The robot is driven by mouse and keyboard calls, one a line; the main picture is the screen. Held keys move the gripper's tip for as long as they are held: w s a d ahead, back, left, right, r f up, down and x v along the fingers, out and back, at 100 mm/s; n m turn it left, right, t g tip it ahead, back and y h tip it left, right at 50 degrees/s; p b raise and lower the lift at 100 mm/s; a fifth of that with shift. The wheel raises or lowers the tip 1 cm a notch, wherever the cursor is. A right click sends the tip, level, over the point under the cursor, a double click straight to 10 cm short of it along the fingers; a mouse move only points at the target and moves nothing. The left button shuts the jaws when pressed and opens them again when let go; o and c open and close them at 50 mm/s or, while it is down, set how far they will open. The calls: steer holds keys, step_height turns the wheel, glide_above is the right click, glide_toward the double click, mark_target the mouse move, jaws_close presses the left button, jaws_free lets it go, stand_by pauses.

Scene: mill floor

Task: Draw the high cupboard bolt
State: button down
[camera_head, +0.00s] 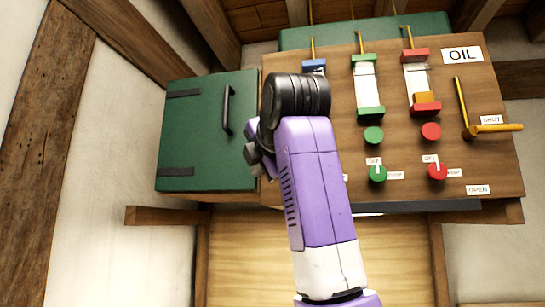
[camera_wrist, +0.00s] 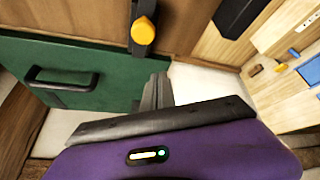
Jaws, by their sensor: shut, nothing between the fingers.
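The green cupboard (camera_head: 205,135) hangs high on the left, its door shut, with a black upright handle (camera_head: 227,110) and dark hinge straps. The green door (camera_wrist: 110,60) and its handle (camera_wrist: 62,80) also show in the wrist view. A dark bar with an orange knob (camera_wrist: 143,32) shows beyond my gripper on the brown wood; it may be the bolt, but I cannot tell for sure. My gripper (camera_wrist: 158,88) is shut and empty, near the door's edge and apart from the knob.
A wooden panel (camera_head: 510,160) right of the cupboard carries green and red gauges, round knobs, an OIL sign (camera_head: 462,54) and a yellow lever (camera_head: 495,128). A wooden post (camera_head: 50,120) stands at the far left. A pale board (camera_head: 390,260) lies below the panel.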

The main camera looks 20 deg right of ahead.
steer(key=b+v, duration=0.3)
steer(key=v, duration=0.6)
steer(key=shift+s+d, duration=0.15)
steer(key=shift+s, duration=0.1)
steer(key=shift+r, duration=0.15)
